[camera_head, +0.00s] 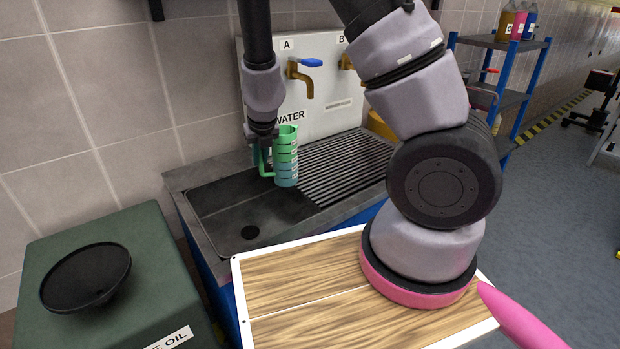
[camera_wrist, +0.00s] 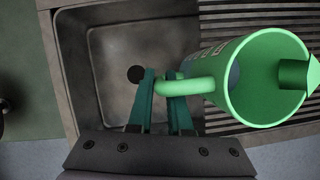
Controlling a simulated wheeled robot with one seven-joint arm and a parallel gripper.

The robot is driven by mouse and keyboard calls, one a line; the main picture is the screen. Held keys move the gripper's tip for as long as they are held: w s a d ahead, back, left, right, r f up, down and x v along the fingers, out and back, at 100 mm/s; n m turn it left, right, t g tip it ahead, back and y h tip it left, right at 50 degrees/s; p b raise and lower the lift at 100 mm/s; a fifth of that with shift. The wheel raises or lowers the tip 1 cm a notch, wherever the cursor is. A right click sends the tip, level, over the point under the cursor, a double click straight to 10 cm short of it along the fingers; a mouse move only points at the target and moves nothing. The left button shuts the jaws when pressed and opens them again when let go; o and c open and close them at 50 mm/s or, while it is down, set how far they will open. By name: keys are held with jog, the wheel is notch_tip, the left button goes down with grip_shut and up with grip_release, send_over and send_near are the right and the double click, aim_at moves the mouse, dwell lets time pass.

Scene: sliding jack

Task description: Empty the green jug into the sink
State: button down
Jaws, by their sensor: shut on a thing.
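The green jug (camera_head: 287,157) is upright in the head view, held above the sink near the edge of its ribbed drainboard. A bluish band shows in its lower part. The sink (camera_head: 240,215) has an empty dark basin with a round drain, left of and below the jug.
Brass taps (camera_head: 303,77) on a white panel stand behind the sink. A green waste-oil box (camera_head: 130,240) with a black funnel (camera_head: 86,277) is at the left. A wooden-topped surface (camera_head: 300,275) lies in front of the sink. A blue shelf (camera_head: 515,75) with bottles is at the back right.

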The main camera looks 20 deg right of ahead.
jog(key=shift+w+d+r+g+y, duration=0.1)
jog(key=shift+d+r+g+y, duration=0.15)
jog(key=shift+r+y, duration=0.35)
jog(key=shift+w+d+r+g+y, duration=0.15)
jog(key=shift+d+r+y, duration=0.2)
jog(key=shift+r, duration=0.35)
